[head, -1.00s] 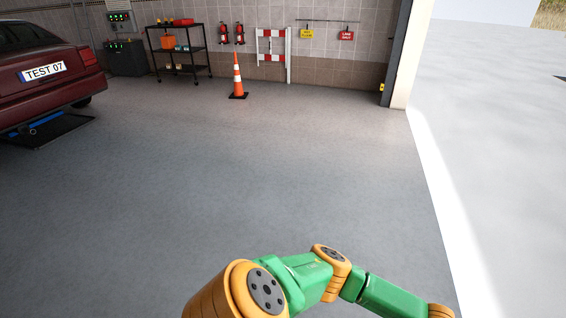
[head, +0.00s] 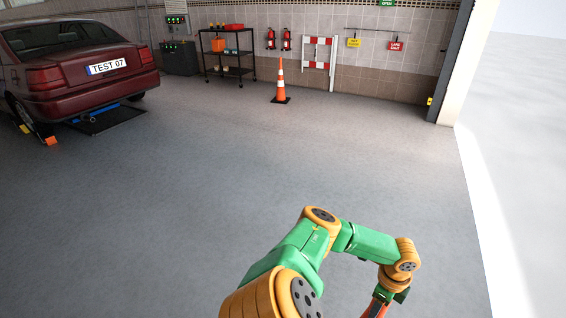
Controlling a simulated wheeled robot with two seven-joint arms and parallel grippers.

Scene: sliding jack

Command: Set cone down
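An arm of mine, green and orange, comes in from the bottom, bends over and reaches to the right; I take it for the left one. Its gripper (head: 388,299) points down at the bottom edge. An orange-red piece (head: 376,309), which looks like the top of a cone, shows at the fingers; the rest is cut off by the frame. Another cone (head: 281,85), orange with white bands and a dark base, stands upright on the floor near the back wall, far from the gripper. My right gripper is out of view.
A dark red car (head: 70,68) stands at the left, with a blue jack (head: 95,113) on a dark mat behind it. A shelf cart (head: 228,55) and a red-white barrier (head: 331,62) stand along the back wall. The grey floor (head: 200,180) between is clear.

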